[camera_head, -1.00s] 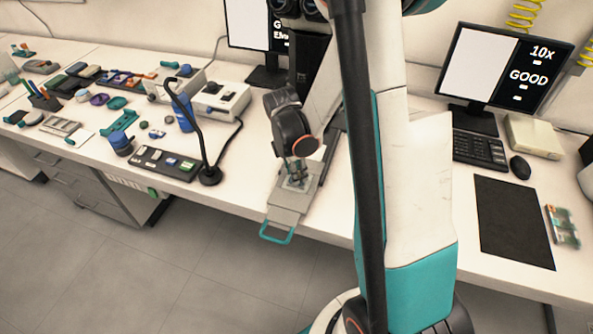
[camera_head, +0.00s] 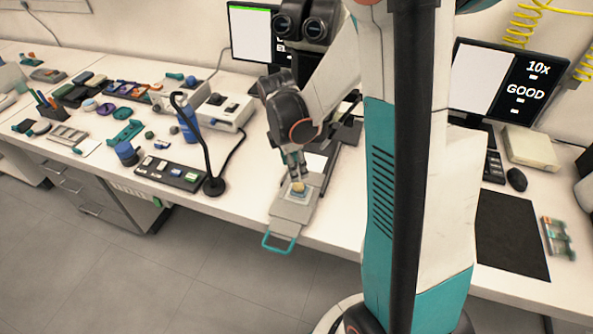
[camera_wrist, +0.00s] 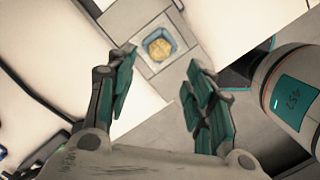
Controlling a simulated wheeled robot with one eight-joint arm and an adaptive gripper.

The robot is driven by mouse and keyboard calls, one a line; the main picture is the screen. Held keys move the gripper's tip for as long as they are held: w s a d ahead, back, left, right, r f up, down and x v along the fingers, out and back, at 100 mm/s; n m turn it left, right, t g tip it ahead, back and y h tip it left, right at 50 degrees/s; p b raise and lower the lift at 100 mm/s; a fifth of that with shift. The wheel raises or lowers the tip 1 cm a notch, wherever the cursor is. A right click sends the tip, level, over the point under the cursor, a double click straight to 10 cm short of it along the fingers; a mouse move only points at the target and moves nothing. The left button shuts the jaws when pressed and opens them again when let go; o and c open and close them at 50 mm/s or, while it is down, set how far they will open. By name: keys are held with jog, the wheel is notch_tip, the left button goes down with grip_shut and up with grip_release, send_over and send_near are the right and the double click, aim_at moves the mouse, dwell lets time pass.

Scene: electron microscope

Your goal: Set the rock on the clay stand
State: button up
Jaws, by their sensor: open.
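The rock (camera_head: 297,187) is a small yellowish lump. It sits on the blue clay stand (camera_head: 299,195), which rests on the grey sliding plate (camera_head: 293,212) with a teal handle. In the wrist view the rock (camera_wrist: 159,45) lies inside the stand's blue angular rim (camera_wrist: 147,52). My gripper (camera_head: 293,160) is above the rock, pointing down. In the wrist view my gripper (camera_wrist: 161,62) has its teal-padded fingers spread wide, with nothing between them and the rock clear of both.
A black gooseneck lamp (camera_head: 214,186) stands left of the plate, beside a dark slide rack (camera_head: 172,171). The microscope eyepieces (camera_head: 303,20) are behind my arm. A dark mat (camera_head: 511,236) and keyboard lie right. The floor in front is clear.

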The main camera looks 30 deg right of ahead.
jog(key=s+a+r+m+t, duration=0.2)
jog(key=a+r+m, duration=0.1)
jog(key=r, duration=0.4)
jog(key=s+a+r+m+t, duration=0.1)
jog(key=s+a+r+m, duration=0.15)
jog(key=r, duration=0.35)
jog(key=s+a+r+m+t+y, duration=0.1)
jog(key=s+a+r+m+t, duration=0.3)
jog(key=s+a+m, duration=0.3)
jog(key=s+r+m, duration=0.1)
jog(key=m, duration=0.2)
jog(key=shift+s+r+t+y+p, duration=0.3)
jog(key=shift+s+r+y+p, duration=0.05)
jog(key=shift+s+y+p, duration=0.05)
